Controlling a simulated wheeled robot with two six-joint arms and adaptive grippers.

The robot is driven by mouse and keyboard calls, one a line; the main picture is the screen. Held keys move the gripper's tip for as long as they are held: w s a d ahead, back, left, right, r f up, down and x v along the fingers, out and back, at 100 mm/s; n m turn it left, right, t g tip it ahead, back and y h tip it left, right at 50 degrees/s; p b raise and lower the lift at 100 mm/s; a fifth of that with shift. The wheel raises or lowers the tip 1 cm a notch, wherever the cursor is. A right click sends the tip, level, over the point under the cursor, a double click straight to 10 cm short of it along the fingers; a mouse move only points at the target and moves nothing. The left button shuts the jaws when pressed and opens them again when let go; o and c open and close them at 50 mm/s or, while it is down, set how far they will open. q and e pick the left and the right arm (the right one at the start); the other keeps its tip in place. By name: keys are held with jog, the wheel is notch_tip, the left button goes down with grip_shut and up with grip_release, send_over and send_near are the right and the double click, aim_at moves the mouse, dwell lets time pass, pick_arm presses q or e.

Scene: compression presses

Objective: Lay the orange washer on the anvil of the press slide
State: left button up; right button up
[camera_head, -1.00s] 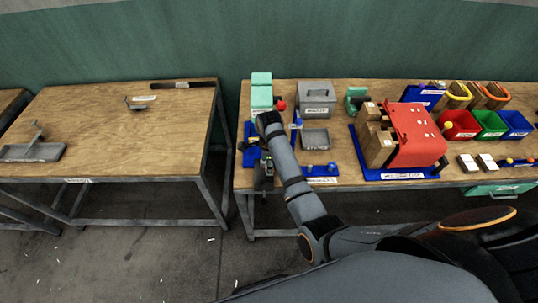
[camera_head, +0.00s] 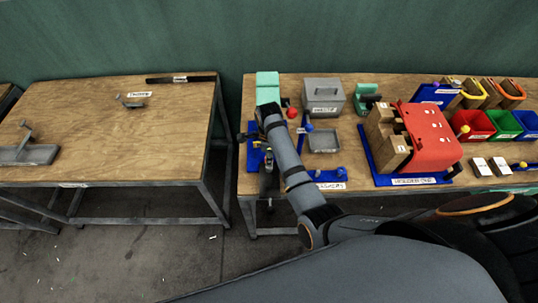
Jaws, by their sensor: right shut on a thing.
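The press at the left end of the right-hand table has a teal top block (camera_head: 267,86) and a blue base (camera_head: 254,156). My right arm reaches over it and covers much of its middle, so the slide and anvil cannot be made out. My right gripper (camera_head: 267,184) points down at the front of the press, by the table's front edge. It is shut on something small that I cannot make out. I cannot pick out the orange washer; it may be hidden in the gripper. My left gripper is not in view.
A grey box (camera_head: 323,95), a grey tray (camera_head: 323,139) and a red-covered machine (camera_head: 430,135) stand to the right of the press. Colored bins (camera_head: 474,124) are farther right. The left-hand table (camera_head: 110,130) is mostly clear, and a gap separates the two tables.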

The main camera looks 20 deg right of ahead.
jog(key=shift+f, duration=0.4)
jog(key=shift+s+f, duration=0.15)
jog(key=shift+f, duration=0.15)
jog(key=shift+f+b, duration=0.6)
jog(key=shift+f, duration=0.5)
pick_arm(q)
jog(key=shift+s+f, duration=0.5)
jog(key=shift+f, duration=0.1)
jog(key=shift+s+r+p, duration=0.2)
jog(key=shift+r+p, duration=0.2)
jog(key=shift+p, duration=0.1)
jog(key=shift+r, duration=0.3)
pick_arm(e)
jog(key=shift+f, duration=0.1)
jog(key=o, duration=0.7)
jog(key=shift+o, duration=0.2)
